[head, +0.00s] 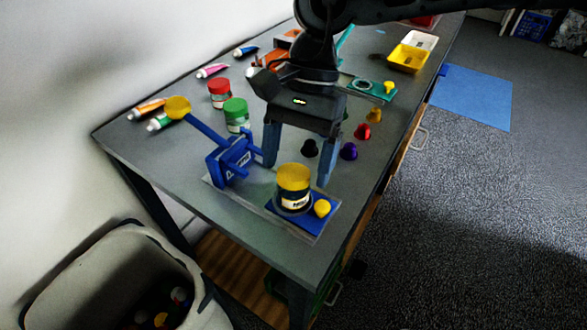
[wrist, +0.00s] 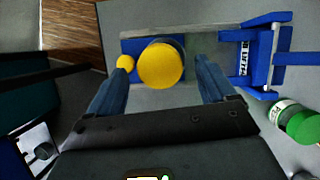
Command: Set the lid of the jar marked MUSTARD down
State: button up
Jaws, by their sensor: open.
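The jar (head: 292,203) with a dark band and a white label stands upright on a blue pad at the front of the table; its lettering is too small to read surely. Its yellow lid (head: 293,177) sits on top, and in the wrist view the lid (wrist: 160,66) covers most of the jar. My gripper (head: 296,176) is open just behind and above the jar. In the wrist view its fingers (wrist: 165,75) stand apart on either side of the lid, with gaps and nothing held. I cannot tell the height gap between fingertips and lid.
A yellow knob (head: 322,208) is beside the jar. A blue stand (head: 232,160) with a yellow-ended lever is to the left. Green (head: 236,115) and red (head: 220,94) jars stand behind. Small coloured pieces lie to the right. A bin (head: 110,275) stands below the table's front left.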

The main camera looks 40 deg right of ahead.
aim_at(298, 178)
jog(key=shift+a+f, duration=0.1)
jog(key=shift+f, duration=0.15)
jog(key=shift+c, duration=0.4)
jog(key=c, duration=1.1)
jog(key=shift+r, duration=0.5)
jog(key=r, duration=0.2)
jog(key=r+b, duration=0.1)
jog(key=shift+s+d+r, duration=0.25)
jog(key=shift+s+d, duration=0.15)
jog(key=shift+s+d+r, duration=1.1)
jog(key=shift+s+r, duration=0.25)
jog(key=shift+s, duration=0.05)
jog(key=shift+s+d+r, duration=1.15)
jog(key=shift+s+r, duration=0.15)
jog(key=shift+s, duration=0.05)
jog(key=shift+s+d+r, duration=1.1)
jog(key=shift+s+r, duration=0.25)
jog(key=shift+s, duration=0.05)
